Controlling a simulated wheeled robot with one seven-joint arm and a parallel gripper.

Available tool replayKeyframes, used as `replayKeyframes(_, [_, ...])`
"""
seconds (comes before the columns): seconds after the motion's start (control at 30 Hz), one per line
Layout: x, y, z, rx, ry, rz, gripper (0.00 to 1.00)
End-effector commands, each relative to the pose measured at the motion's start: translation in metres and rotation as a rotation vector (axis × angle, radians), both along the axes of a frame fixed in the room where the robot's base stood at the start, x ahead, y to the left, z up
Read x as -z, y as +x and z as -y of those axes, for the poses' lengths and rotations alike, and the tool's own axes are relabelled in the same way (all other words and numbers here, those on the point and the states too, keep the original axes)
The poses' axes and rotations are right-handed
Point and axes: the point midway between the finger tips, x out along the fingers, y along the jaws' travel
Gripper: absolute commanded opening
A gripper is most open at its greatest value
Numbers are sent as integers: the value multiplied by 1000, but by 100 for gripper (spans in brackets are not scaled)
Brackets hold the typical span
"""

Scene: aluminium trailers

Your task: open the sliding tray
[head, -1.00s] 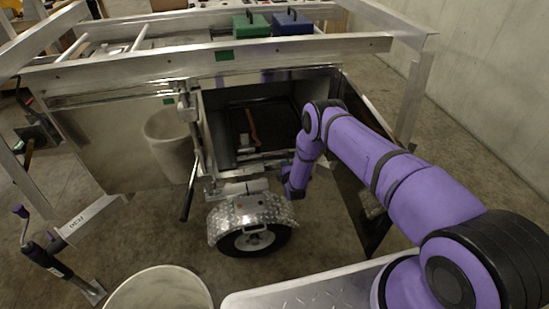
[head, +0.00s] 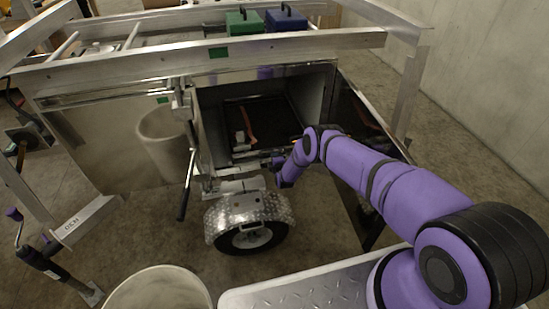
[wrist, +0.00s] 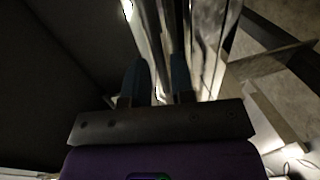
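The sliding tray (head: 279,108) is a dark, shallow tray inside the open side compartment of the aluminium trailer. A reddish-brown long item and a small pale item lie in it. I cannot tell whether the fingers touch the metal. The tray's front edge and any handle are partly hidden by my arm or too dark to make out.
An open dark door panel (head: 365,110) stands right of the compartment, behind my arm. A fender and wheel (head: 248,222) sit just below. A black lever (head: 187,187) hangs to the left. A pale bucket (head: 160,290) is at the bottom. Floor is free at right.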

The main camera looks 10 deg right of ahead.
Motion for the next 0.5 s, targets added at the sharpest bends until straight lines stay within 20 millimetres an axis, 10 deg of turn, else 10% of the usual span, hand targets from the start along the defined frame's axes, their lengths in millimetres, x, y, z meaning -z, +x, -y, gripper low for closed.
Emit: replayKeyframes(0.5, [2, 13, 1, 0, -2, 1, 23])
